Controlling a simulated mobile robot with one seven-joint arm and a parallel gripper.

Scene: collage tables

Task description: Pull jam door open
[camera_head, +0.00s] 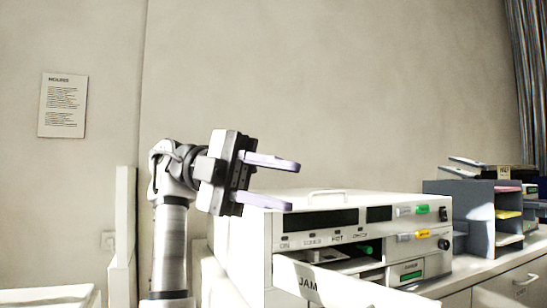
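The jam door (330,286) is a white panel marked "JAM" at the lower front of a white machine (345,202). It stands out at an angle from the front, and a dark cavity (340,255) with a green part (366,249) shows behind it. The door's lower part is cut off by the picture edge. My gripper (291,186) is up at the machine's left, above the door and apart from it. Its two purple fingers are spread, with nothing between them.
The machine has a top handle (332,194), dark display windows and coloured labels on its right side. A grey paper organizer (472,222) stands to its right on a counter with a drawer (520,285). A notice (63,105) hangs on the wall. The space above the machine is clear.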

